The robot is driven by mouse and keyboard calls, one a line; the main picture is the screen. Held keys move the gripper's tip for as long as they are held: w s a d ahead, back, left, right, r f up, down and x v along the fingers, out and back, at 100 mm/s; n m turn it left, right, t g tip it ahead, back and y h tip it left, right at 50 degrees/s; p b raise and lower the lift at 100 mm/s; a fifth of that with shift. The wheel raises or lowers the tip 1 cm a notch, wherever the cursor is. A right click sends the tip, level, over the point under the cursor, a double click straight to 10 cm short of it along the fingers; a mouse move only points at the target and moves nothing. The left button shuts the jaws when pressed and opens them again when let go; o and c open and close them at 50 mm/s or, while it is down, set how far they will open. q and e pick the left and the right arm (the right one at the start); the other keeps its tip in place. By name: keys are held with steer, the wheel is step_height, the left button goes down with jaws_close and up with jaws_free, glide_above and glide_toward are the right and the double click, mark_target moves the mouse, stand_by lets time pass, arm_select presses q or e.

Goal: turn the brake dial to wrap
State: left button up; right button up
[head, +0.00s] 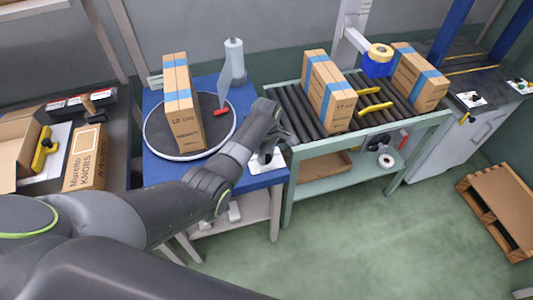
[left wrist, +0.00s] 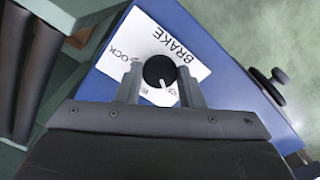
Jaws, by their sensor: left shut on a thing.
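The brake dial is a black round knob (left wrist: 159,71) on a white plate (left wrist: 182,47) lettered BRAKE, with a partly covered word ending in OCK. The plate sits on a corner of the blue table (left wrist: 222,72). My left gripper (left wrist: 160,88) is shut on the knob, one finger on each side. A white pointer mark shows on the knob's near side, towards small lettering that I cannot read. In the head view my left gripper (head: 274,140) is over the white plate (head: 263,164) and hides the knob. My right gripper is not in view.
On the blue table (head: 258,181) a round turntable (head: 160,140) carries a tall taped carton (head: 183,103), with a red-handled tool (head: 222,111) beside it. A roller conveyor (head: 298,108) with cartons and a tape dispenser (head: 378,62) stands to the right.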

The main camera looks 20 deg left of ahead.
arm_select(q)
steer(key=shift+r+m+p, duration=0.15)
steer(key=shift+m+p, duration=0.55)
steer(key=shift+m, duration=0.3)
steer(key=m+p, duration=0.1)
steer(key=m, duration=0.1)
steer(key=shift+m, duration=0.3)
steer(key=m+p, duration=0.1)
steer(key=m, duration=0.2)
steer(key=shift+m+p, duration=0.55)
steer(key=shift+m, duration=1.25)
steer(key=o, duration=1)
